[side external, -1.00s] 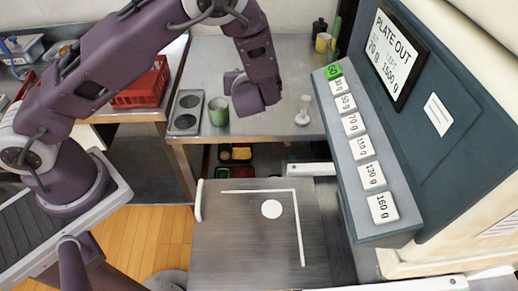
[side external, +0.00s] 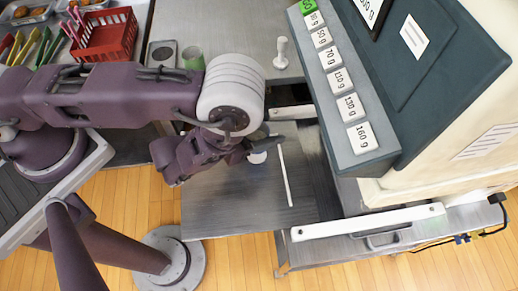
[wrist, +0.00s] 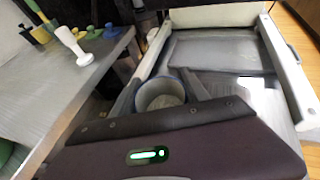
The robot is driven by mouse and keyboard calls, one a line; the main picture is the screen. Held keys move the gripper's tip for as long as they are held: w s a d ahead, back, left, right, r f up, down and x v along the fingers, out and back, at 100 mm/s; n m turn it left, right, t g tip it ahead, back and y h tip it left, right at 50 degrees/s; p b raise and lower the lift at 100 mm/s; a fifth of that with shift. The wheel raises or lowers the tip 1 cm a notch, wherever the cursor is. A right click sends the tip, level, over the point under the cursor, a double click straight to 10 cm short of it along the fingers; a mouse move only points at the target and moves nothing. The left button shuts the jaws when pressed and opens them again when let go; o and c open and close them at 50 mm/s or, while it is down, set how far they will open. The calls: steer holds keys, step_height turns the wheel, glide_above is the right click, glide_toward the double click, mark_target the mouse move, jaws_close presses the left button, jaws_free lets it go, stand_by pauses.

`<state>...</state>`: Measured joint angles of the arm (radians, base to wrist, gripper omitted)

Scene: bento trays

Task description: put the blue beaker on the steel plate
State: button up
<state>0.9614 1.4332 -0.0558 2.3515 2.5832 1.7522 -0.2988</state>
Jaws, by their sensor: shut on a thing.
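The blue beaker (wrist: 160,95) shows in the wrist view as a round cup with a blue rim and a pale inside. It stands between the two fingers of my gripper (wrist: 161,93), which is shut on it. In the side view my gripper (side external: 258,147) is low over the back part of the steel plate (side external: 225,205), and my arm hides much of the beaker. A pale patch with a bluish tint shows just below the fingers. I cannot tell whether the beaker touches the plate. A white line runs along the plate's right side.
A panel of weight buttons (side external: 348,105) stands to the right of the plate. A white pestle-shaped object (side external: 282,52) and a green cup (side external: 193,59) stand on the counter behind. A red basket (side external: 104,36) is at the back left. The plate's front is clear.

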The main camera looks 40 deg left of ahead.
mark_target(256, 138)
step_height(256, 138, down, 5)
steer(key=shift+f, duration=0.1)
steer(key=o, duration=1.4)
